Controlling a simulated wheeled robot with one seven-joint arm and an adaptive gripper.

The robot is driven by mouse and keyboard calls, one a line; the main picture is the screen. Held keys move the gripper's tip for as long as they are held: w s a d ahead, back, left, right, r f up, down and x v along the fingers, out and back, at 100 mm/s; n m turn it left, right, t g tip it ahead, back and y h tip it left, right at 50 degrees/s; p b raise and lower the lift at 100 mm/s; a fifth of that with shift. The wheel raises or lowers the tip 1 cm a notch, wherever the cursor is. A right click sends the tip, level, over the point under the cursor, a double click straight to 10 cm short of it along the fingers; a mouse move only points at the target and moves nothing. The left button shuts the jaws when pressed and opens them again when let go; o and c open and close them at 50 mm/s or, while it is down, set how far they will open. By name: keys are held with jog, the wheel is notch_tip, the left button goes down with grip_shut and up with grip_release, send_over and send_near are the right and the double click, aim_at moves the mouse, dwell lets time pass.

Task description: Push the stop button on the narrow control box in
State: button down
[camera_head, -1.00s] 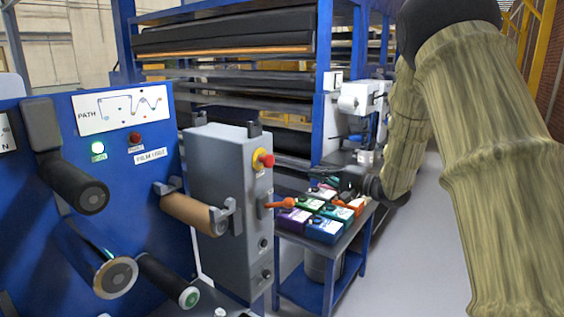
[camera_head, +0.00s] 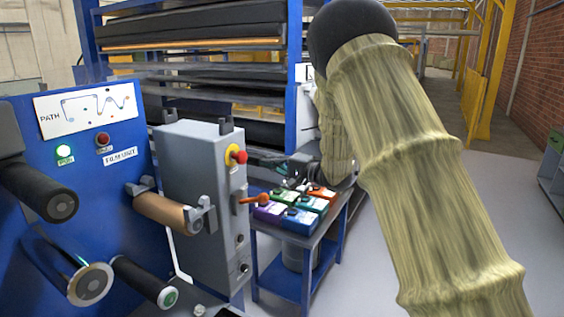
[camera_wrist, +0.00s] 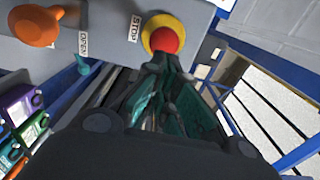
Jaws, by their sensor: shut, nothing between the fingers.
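The narrow grey control box (camera_head: 205,180) stands beside the blue film unit panel. Its stop button (camera_head: 238,156) is a red knob on a yellow ring, high on the box's side. In the wrist view the stop button (camera_wrist: 164,39) is at top centre beside a "STOP" label (camera_wrist: 134,28). My gripper (camera_head: 258,160) is shut and empty, just right of the button. In the wrist view its fingertips (camera_wrist: 168,63) point at the button and overlap the ring's lower edge. I cannot tell if they touch it.
An orange lever (camera_head: 256,200) sticks out below the button; it shows in the wrist view (camera_wrist: 38,26) near an "OPEN" label. Several coloured boxes (camera_head: 300,220) sit on a blue side table (camera_head: 275,285) below. A brown roller (camera_head: 165,211) is left of the box.

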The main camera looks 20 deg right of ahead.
jog(key=shift+p+x, duration=0.95)
jog(key=shift+x, duration=2.15)
jog(key=shift+p+x, duration=0.65)
jog(key=shift+x, duration=0.15)
jog(key=shift+a+r, duration=0.1)
jog(key=shift+r, duration=0.2)
jog(key=shift+a, duration=0.1)
jog(key=shift+r, duration=0.1)
jog(key=shift+s+d+p, duration=0.3)
jog(key=shift+d+p, duration=0.2)
jog(key=shift+p, duration=0.1)
jog(key=b, duration=0.3)
send_near(247, 155)
jog(key=shift+f+v, duration=0.2)
jog(key=shift+v, duration=1.15)
jog(key=shift+f+v, duration=0.25)
jog(key=shift+v, duration=1.1)
